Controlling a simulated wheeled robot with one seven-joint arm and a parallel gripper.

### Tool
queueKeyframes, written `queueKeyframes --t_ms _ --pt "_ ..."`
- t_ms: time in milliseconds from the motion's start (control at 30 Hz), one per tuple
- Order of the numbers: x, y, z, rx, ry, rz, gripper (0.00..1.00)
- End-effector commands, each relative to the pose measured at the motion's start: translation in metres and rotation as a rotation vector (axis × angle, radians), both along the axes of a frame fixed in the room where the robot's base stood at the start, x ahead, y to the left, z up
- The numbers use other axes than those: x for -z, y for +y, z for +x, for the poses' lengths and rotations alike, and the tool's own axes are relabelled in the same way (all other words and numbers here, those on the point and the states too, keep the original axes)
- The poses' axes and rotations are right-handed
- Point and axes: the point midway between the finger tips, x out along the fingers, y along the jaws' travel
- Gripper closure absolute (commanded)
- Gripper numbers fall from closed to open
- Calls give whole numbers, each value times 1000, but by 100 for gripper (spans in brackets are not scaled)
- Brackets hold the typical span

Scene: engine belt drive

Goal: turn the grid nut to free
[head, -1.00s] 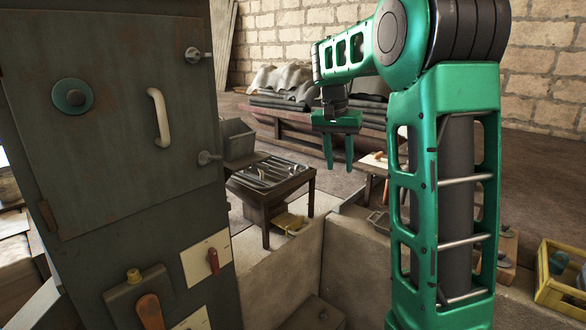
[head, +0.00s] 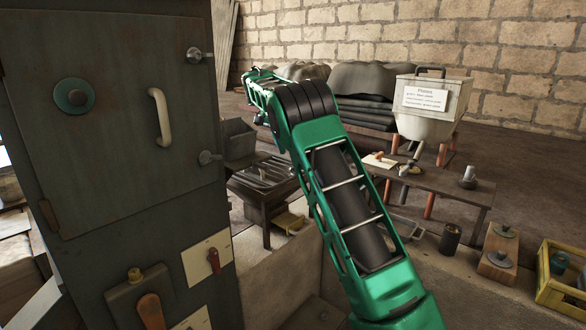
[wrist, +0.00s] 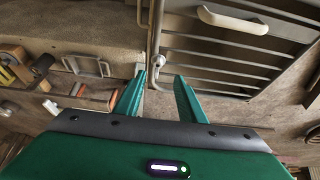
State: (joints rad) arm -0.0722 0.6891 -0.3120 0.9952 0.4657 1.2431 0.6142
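In the wrist view a dark panel with several parallel bars (wrist: 225,62) fills the upper right, probably the grid. A small pale round fitting (wrist: 172,75) sits near its left edge beside an upright metal rod; it may be the grid nut, but I cannot tell its shape clearly. My gripper (wrist: 160,80) is open, its two green fingers apart with nothing held. The fitting shows between the fingertips in the picture, and I see no contact. In the head view my gripper is hidden behind my arm.
A grey cabinet (head: 120,120) with a door, handle and switches stands at the left. A low dark table (head: 262,182) is behind my arm. A bench (head: 440,185), a white bin (head: 430,107) and a yellow crate (head: 565,275) are at the right. A white handle (wrist: 232,20) crosses the panel.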

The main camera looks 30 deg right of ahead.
Motion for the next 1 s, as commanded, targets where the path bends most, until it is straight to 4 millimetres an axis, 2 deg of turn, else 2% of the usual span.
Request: queueKeyframes --t_ms 200,400,600,900,1000 --pt "37 -16 4 4 2 1 64" --pt "63 -26 7 2 2 1 64" --pt "75 -31 9 2 0 1 64" --pt "76 -32 9 2 0 1 64" --pt "76 -31 10 1 1 0 88"
